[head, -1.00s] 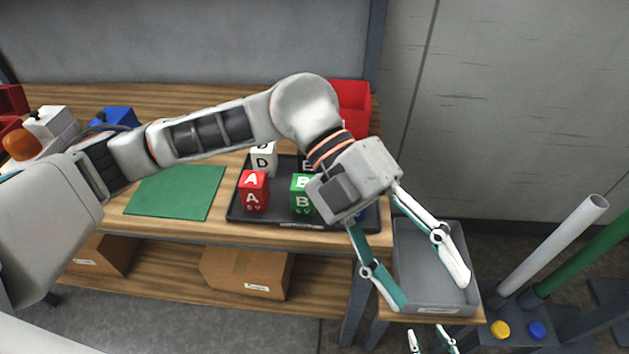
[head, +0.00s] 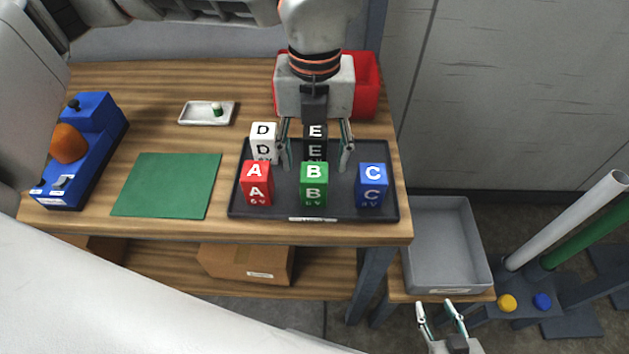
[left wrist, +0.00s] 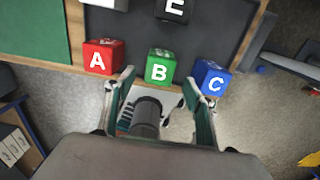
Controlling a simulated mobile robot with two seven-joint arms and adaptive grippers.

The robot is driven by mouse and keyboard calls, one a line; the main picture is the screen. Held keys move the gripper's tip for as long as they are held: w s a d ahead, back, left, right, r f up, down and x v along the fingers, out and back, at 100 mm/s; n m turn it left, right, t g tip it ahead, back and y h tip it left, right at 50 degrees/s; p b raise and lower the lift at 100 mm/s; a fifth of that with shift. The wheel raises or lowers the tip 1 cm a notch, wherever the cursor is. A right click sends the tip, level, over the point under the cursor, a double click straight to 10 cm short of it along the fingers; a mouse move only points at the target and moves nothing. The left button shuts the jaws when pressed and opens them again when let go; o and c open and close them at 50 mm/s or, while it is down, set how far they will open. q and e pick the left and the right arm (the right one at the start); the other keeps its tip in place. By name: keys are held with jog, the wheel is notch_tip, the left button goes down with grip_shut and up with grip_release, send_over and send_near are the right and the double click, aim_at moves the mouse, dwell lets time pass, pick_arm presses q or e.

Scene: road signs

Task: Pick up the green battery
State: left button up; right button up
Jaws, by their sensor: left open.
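The green battery (head: 314,186), marked B, stands upright on the black tray (head: 338,207), in the front row between the red battery A (head: 256,185) and the blue battery C (head: 371,186). My left gripper (head: 317,166) is open and empty above the tray, in front of the black battery E (head: 315,141). In the left wrist view, the green battery (left wrist: 161,66) shows just beyond and between the open fingertips (left wrist: 158,84); contact is not visible. My right gripper (head: 440,306) is open and empty, low at the grey bin's front.
A white battery D (head: 263,141) stands behind A. A red bin (head: 367,85) is at the back right, a green mat (head: 167,185) left of the tray, a blue control box (head: 85,150) further left. The grey bin (head: 447,245) at right is empty.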

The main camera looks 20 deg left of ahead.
aim_at(314, 171)
pick_arm(q)
notch_tip(314, 171, down, 5)
jog(key=shift+w+a+r+p, duration=0.1)
jog(key=shift+p, duration=0.2)
jog(key=c, duration=1.5)
grip_shut()
jog(key=shift+r, duration=0.1)
notch_tip(314, 171, up, 20)
